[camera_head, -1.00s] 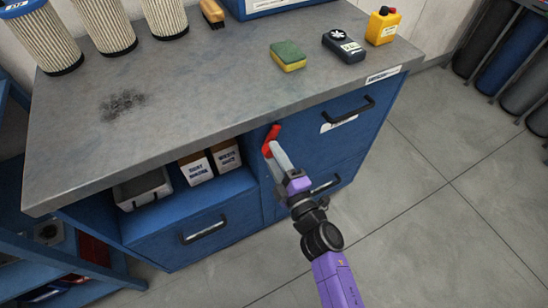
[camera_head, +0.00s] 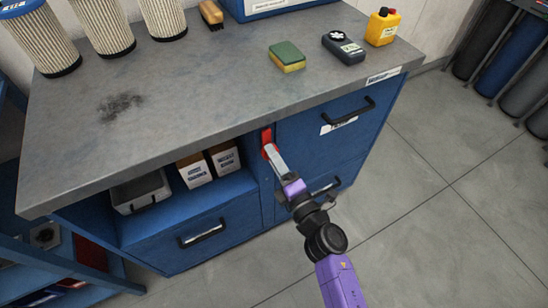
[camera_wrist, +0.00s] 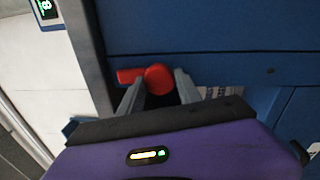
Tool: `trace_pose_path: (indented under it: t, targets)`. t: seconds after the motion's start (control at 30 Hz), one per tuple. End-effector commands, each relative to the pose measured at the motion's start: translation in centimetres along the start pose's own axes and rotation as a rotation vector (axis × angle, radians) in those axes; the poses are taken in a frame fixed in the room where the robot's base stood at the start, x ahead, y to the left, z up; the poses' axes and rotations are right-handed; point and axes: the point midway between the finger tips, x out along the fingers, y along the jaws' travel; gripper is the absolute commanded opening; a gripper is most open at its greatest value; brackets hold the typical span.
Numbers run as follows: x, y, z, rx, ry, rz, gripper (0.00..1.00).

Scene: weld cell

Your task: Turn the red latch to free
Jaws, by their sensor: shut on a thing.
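The red latch (camera_head: 267,141) is on the blue cabinet front, just under the worktop edge and left of the upper right drawer. In the head view its upper part points nearly straight up, and my gripper (camera_head: 270,151) covers its lower part. In the wrist view the latch (camera_wrist: 158,79) shows a rounded red knob between my two grey fingers, with a red arm reaching left from it. My gripper (camera_wrist: 158,90) is shut on the latch. The fingers hide where the latch meets the cabinet.
The grey worktop (camera_head: 200,90) overhangs just above the latch. Drawer handles (camera_head: 345,112) stick out to the right. An open shelf at left holds small boxes (camera_head: 194,170) and a grey bin (camera_head: 140,192). A sponge (camera_head: 287,56) lies on top. The floor at right is clear.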

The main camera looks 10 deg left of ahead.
Motion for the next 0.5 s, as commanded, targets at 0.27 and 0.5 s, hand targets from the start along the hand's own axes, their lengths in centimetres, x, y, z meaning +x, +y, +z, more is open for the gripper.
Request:
trace_pose_path:
  t: [0.27, 0.5]
  targets:
    - [-0.02, -0.05, -0.13, -0.004, 0.002, -0.001, 0.51]
    - [-0.01, -0.04, -0.06, -0.002, 0.001, -0.001, 0.63]
